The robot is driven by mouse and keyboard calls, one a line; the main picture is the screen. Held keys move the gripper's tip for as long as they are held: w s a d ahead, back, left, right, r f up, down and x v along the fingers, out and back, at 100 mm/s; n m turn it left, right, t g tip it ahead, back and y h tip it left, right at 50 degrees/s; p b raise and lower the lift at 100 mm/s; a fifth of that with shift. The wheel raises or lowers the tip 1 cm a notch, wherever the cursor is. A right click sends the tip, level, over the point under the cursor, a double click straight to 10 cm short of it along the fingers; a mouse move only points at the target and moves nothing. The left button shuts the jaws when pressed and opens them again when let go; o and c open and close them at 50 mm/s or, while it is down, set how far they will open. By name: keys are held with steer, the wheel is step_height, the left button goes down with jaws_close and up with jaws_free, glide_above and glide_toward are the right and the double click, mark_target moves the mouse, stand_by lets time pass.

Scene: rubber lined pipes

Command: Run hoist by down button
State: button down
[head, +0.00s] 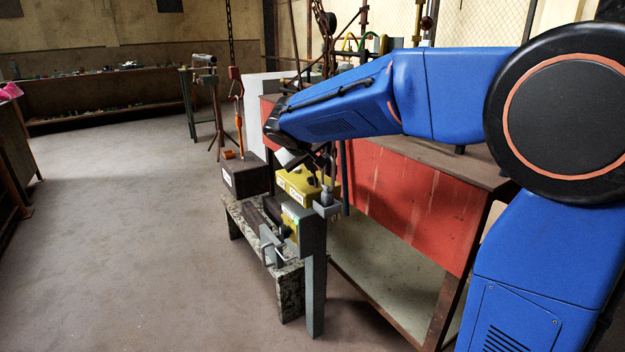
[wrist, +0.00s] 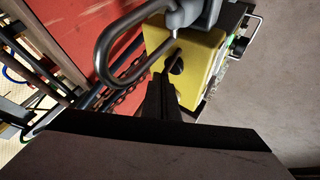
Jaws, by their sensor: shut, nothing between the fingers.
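The fingers hide part of the box face. A grey metal hook or loop (wrist: 103,48) hangs close by in the wrist view, with a chain (wrist: 124,96) below it.
The low bench (head: 238,212) also bears a dark box (head: 246,177) and a grey clamp (head: 271,245). A red-sided workbench (head: 400,205) stands right behind my arm. Chains (head: 327,40) hang above it. The floor (head: 130,240) to the left is clear.

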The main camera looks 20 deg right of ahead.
mark_target(311, 180)
steer(key=shift+f, duration=0.15)
stand_by(0.7)
steer(key=shift+f, duration=0.25)
steer(key=shift+f, duration=0.5)
stand_by(0.9)
steer(key=shift+r, duration=1.05)
steer(key=shift+r, duration=2.4)
steer(key=shift+a, duration=0.1)
stand_by(0.9)
